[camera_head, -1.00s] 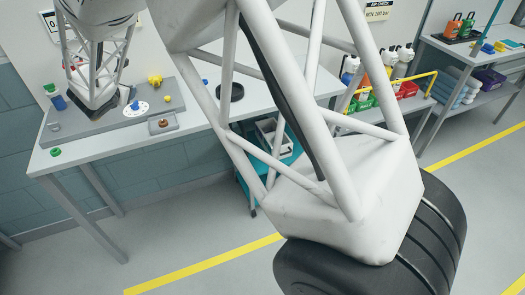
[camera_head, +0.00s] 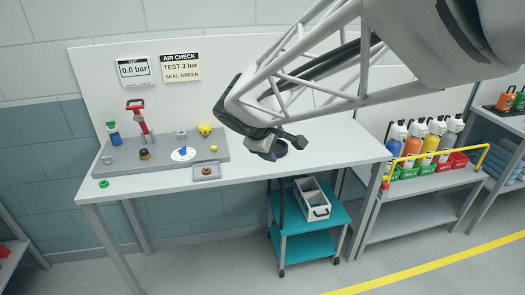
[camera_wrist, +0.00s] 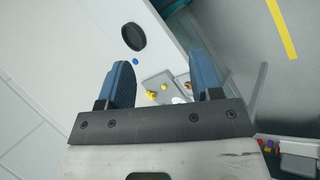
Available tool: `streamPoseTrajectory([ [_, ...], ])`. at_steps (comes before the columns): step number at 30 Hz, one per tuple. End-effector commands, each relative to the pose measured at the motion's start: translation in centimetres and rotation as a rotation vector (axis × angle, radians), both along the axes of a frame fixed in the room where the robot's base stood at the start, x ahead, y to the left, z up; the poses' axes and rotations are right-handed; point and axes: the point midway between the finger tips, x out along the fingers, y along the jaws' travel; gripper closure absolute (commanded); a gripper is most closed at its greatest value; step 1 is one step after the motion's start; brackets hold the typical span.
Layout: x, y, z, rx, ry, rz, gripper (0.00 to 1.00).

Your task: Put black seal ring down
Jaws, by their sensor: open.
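My gripper (camera_head: 268,148) hangs over the right half of the workbench (camera_head: 330,150). In the wrist view, its two blue fingers (camera_wrist: 158,88) are apart with nothing held between them. A black round piece (camera_wrist: 133,36) lies on the bench beyond the left finger; I cannot tell whether it is the black seal ring. On the grey board (camera_head: 165,155) stands a small brass fitting with a dark top (camera_head: 145,154). A small tray (camera_head: 206,172) at the board's front edge holds a brownish piece. A green ring (camera_head: 103,183) lies at the bench's front left.
A red-handled pump (camera_head: 140,115), a white dial with a blue knob (camera_head: 183,153) and a yellow part (camera_head: 205,129) stand on the board. A teal cart (camera_head: 310,220) is under the bench. Bottles (camera_head: 415,140) stand right, behind a yellow rail (camera_head: 440,155).

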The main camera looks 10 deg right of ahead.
Motion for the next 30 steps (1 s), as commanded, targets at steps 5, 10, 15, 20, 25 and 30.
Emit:
streamPoseTrajectory([
  [5,-6.2,-2.1,0.1,0.162,-0.016,-0.200,0.41],
  [10,-11.7,-2.9,-0.2,0.319,-0.029,-0.381,0.41],
  [15,-16.9,-3.1,-0.8,0.477,-0.040,-0.558,0.41],
  [20,-20.8,-2.7,-1.5,0.606,-0.045,-0.697,0.41],
  [25,-23.1,-2.2,-1.9,0.692,-0.047,-0.783,0.41],
  [30,-23.9,-2.0,-2.1,0.719,-0.045,-0.812,0.41],
])
